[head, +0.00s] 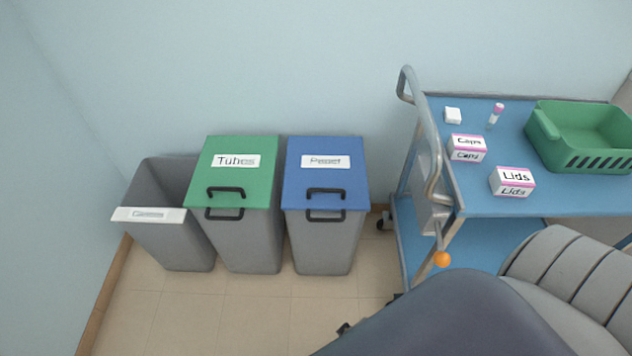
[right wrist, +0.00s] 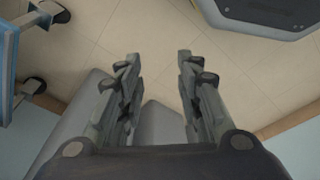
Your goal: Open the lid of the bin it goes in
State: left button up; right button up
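Three grey bins stand against the wall in the head view. The left bin (head: 180,235) has no lid over it and a white label on its front rim, too small to read surely. The middle bin has a shut green lid (head: 255,180) labelled "Tubes" with a black handle (head: 225,192). The right bin has a shut blue lid (head: 305,185) with a black handle (head: 326,192); its label is blurred, perhaps "Paper". My right gripper (right wrist: 157,60) is open and empty in the right wrist view, above the floor. My left gripper is not in view.
A blue cart (head: 480,200) stands at the right, with a green basket (head: 575,150), a "Caps" box (head: 467,149), a "Lids" box (head: 512,182), a pink-capped tube (head: 495,115) and a small white item (head: 453,115) on top. Floor (head: 250,310) is clear before the bins.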

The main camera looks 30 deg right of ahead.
jog(key=w+a+r, duration=0.1)
jog(key=w+r, duration=0.2)
jog(key=r, duration=0.3)
jog(key=w+a+r+n+t+y, duration=0.1)
jog(key=w+r, duration=0.2)
jog(key=r, duration=0.4)
jog(key=w+a+r, duration=0.2)
jog(key=w+r, duration=0.1)
jog(key=r, duration=0.3)
jog(key=w+a+r+n+y, duration=0.1)
jog(key=w+a+r+n, duration=0.45)
jog(key=w, duration=0.25)
jog(key=n+g+h, duration=0.1)
jog(key=n+h, duration=0.2)
send_near(325, 189)
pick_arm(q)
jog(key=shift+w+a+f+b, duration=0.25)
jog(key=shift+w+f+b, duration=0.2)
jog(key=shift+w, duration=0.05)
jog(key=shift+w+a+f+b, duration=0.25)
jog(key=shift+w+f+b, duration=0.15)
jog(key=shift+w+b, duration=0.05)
pick_arm(e)
jog(key=x, duration=0.8)
jog(key=shift+w+f, duration=0.1)
jog(key=shift+f, duration=0.05)
jog(key=shift+c, duration=0.5)
